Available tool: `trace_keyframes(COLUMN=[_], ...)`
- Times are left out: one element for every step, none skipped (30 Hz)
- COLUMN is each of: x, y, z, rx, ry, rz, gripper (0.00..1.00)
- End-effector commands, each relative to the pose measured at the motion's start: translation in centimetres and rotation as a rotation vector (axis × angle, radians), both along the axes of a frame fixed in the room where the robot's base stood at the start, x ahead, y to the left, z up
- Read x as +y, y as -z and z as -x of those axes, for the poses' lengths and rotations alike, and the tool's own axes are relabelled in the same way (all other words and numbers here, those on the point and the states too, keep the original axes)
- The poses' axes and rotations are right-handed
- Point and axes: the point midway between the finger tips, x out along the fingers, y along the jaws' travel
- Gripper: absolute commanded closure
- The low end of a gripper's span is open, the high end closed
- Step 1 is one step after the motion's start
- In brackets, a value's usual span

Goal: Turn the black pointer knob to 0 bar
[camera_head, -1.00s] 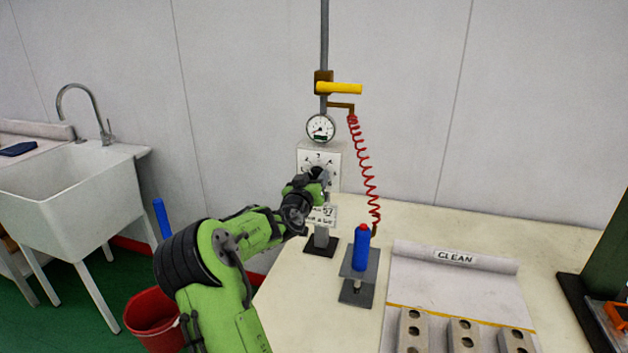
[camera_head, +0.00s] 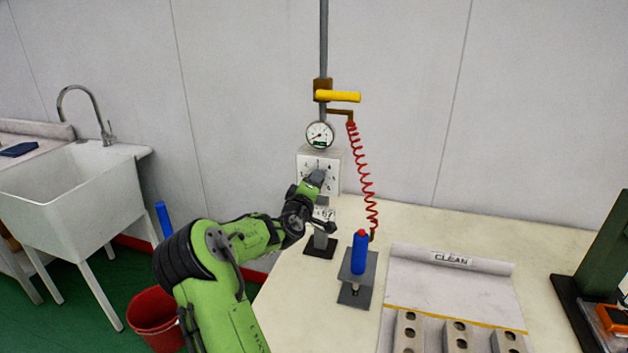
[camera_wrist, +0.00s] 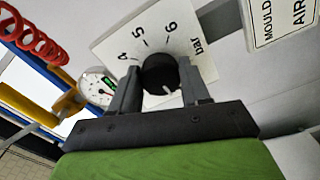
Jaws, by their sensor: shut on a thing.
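The black pointer knob (camera_wrist: 160,74) sits on a white dial plate (camera_wrist: 110,47) marked 4, 5, 6 and "bar" in the wrist view. My gripper (camera_wrist: 158,67) is shut on the knob, one finger on each side. A small white mark shows on the knob's rim facing my gripper, away from the 5; the 0 mark is not visible there. In the head view my gripper (camera_head: 317,178) covers the knob in front of the dial plate (camera_head: 306,163). The round gauge (camera_head: 319,135) above has its needle towards the lower left.
A yellow valve handle (camera_head: 338,96) and a red coiled hose (camera_head: 366,180) are above and right of the dial. A blue bottle (camera_head: 359,254) stands on a grey stand nearby. The "CLEAN" mat (camera_head: 420,270) lies to the right, and a sink (camera_head: 70,190) is far left.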

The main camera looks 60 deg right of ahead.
Motion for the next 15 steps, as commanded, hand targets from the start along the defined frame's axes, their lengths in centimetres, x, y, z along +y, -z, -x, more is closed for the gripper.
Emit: trace_keyframes(x=[0.03, 0.04, 0.03, 0.03, 0.03, 0.03, 0.03, 0.04, 0.04, 0.04, 0.04, 0.05, 0.05, 0.05, 0.05], y=[-0.16, -0.19, -0.21, -0.19, -0.20, -0.22, -0.23, -0.22, -0.22, -0.23, -0.25, -0.24, -0.23, -0.25, -0.25], z=[-0.05, -0.04, -0.04, -0.03, -0.04, -0.04, -0.05, -0.07, -0.07, -0.08, -0.06, -0.06, -0.05, -0.04, -0.04], rx=[0.044, 0.073, 0.110, 0.139, 0.167, 0.204, 0.232, 0.260, 0.296, 0.323, 0.348, 0.384, 0.409, 0.432, 0.463], ry=[0.000, 0.000, 0.000, 0.000, 0.000, 0.000, -0.001, -0.002, -0.002, -0.002, -0.001, -0.001, -0.001, -0.001, -0.001], rz=[0.003, 0.008, 0.014, 0.018, 0.022, 0.028, 0.033, 0.036, 0.042, 0.047, 0.050, 0.056, 0.060, 0.063, 0.068], gripper=[0.84, 0.84, 0.84, 0.84, 0.84, 0.84, 0.84, 0.84, 0.84, 0.84, 0.84, 0.84, 0.84, 0.84, 0.84])
